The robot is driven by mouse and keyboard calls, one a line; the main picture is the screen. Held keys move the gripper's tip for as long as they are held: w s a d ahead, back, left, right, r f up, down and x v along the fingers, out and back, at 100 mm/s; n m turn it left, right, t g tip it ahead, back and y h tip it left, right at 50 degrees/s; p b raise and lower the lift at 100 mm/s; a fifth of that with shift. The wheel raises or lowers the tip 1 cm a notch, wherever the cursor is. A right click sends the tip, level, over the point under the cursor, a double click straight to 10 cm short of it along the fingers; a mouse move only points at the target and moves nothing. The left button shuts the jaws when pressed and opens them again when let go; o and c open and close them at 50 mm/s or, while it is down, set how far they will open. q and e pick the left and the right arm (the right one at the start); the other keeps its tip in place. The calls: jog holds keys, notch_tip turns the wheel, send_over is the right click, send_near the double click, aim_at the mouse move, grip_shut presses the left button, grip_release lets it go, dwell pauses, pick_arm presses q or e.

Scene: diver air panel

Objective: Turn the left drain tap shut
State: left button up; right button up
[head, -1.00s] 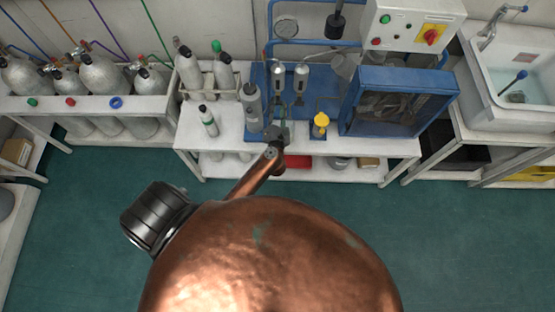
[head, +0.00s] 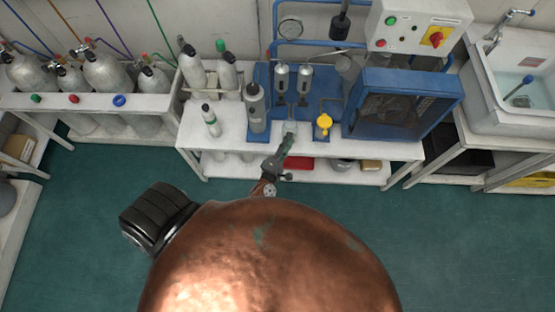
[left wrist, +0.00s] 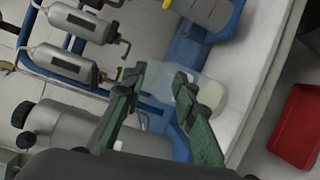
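Two silver filter canisters hang side by side on the blue panel: the left canister (head: 281,78) and the right canister (head: 305,78). The left wrist view shows the left canister (left wrist: 62,62) with a thin bent outlet, its drain tap (left wrist: 124,50), at its end. The tap is too small to tell its setting. My left gripper (head: 288,141) is over the bench's front edge, below and in front of the canisters. In the left wrist view its green fingers (left wrist: 160,76) are apart with nothing gripped, clear of the tap. My right gripper is not in view.
A clear cup (left wrist: 207,97) stands on the bench beyond the fingers. A grey cylinder (head: 256,108) is left of the canisters, a yellow-topped item (head: 323,124) right. A blue box (head: 400,105) stands further right. A red tray (head: 300,163) is on the lower shelf.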

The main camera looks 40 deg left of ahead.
pick_arm(q)
jog(key=s+f+m+g+h, duration=0.1)
jog(key=s+f+m, duration=0.3)
jog(key=f, duration=0.6)
jog(key=s+d+f+m+g+h+b, duration=0.1)
jog(key=s+f+m, duration=0.4)
jog(key=f, duration=0.6)
jog(key=shift+s+d+g+h, duration=0.2)
jog(key=shift+s+g+h, duration=0.35)
jog(key=shift+g, duration=0.75)
jog(key=shift+f, duration=0.2)
